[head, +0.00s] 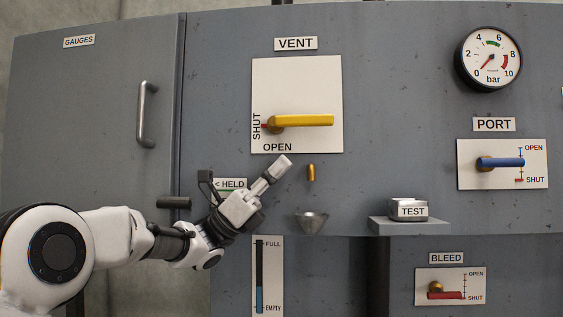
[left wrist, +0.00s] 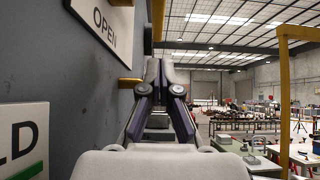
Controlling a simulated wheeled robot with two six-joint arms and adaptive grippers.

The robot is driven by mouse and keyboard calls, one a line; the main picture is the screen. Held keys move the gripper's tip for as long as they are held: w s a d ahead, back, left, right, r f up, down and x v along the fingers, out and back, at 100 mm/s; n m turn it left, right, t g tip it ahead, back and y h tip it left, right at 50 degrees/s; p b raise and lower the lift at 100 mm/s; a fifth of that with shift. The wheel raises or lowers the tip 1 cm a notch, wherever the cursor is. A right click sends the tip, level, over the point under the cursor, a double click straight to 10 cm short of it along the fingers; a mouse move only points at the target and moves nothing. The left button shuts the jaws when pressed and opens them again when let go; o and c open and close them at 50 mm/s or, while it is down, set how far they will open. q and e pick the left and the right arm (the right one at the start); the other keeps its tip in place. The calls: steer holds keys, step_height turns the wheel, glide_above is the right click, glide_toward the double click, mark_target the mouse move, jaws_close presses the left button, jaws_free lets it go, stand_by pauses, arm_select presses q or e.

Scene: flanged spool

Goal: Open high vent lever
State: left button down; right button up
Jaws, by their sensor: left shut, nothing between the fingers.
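The yellow vent lever (head: 304,121) lies level on its white plate (head: 320,75) under the VENT label, its handle pointing right from the pivot. SHUT is printed at the plate's left edge and OPEN below the pivot. In the left wrist view, a yellow bar that looks like the lever (left wrist: 158,20) shows above the fingers. My left gripper (head: 283,162) is shut and empty, below the lever near the plate's lower edge, pointing up and right. Its closed fingers also show in the left wrist view (left wrist: 163,68). My right gripper is not in view.
A brass spout (head: 311,173) and a grey funnel (head: 311,221) sit right of my gripper. A HELD label (head: 230,184) is behind its wrist. A TEST block (head: 408,210) stands on a ledge; blue PORT lever (head: 502,163) and red BLEED lever (head: 446,295) are at right.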

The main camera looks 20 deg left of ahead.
mark_target(299, 122)
arm_select(q)
steer(key=p+x, duration=0.4)
steer(key=x, duration=0.3)
steer(key=shift+w, duration=0.15)
steer(key=shift+w+d, duration=0.1)
